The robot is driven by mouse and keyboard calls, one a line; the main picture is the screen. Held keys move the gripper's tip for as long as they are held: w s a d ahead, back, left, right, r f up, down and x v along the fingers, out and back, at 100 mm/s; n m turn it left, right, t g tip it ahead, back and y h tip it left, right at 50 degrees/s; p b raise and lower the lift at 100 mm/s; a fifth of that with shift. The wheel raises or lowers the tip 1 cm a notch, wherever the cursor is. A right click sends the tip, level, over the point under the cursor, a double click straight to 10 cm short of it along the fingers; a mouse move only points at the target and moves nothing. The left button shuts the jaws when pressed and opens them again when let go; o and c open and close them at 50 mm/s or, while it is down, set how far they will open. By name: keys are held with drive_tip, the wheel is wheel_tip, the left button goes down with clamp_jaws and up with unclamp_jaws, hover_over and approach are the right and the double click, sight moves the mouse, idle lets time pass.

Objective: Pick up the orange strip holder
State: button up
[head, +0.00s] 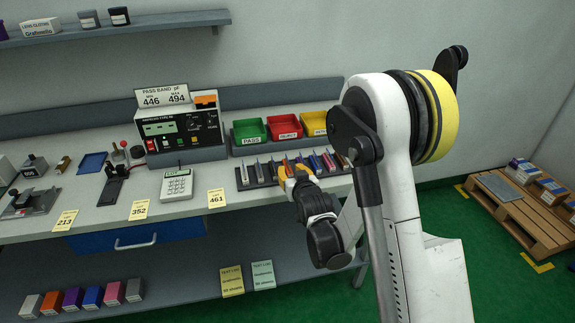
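A dark rack (262,181) of upright, differently coloured strip holders stands near the front edge of the bench, below the coloured bins. My gripper (287,174), with yellow-orange parts, is at the middle of this rack, right at the holders. An orange-red strip holder (286,162) shows just behind the fingers; its lower part is hidden by them. The view is too small to tell whether the fingers touch it or are closed around it.
A tester (180,132) with a pass band sign (164,95) stands behind the rack's left. Green (250,131), red (285,127) and yellow (314,123) bins sit behind the rack. A calculator-like device (177,184) lies left. A wooden pallet (515,212) is on the floor right.

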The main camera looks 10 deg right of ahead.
sight(288, 161)
drive_tip(key=b+x, duration=0.1)
drive_tip(key=x, duration=0.4)
drive_tip(key=b+x, duration=0.1)
drive_tip(key=x, duration=0.2)
drive_tip(key=shift+s+d+b, duration=0.1)
drive_tip(key=shift+d+b, duration=0.25)
drive_tip(key=shift+d, duration=0.05)
clamp_jaws()
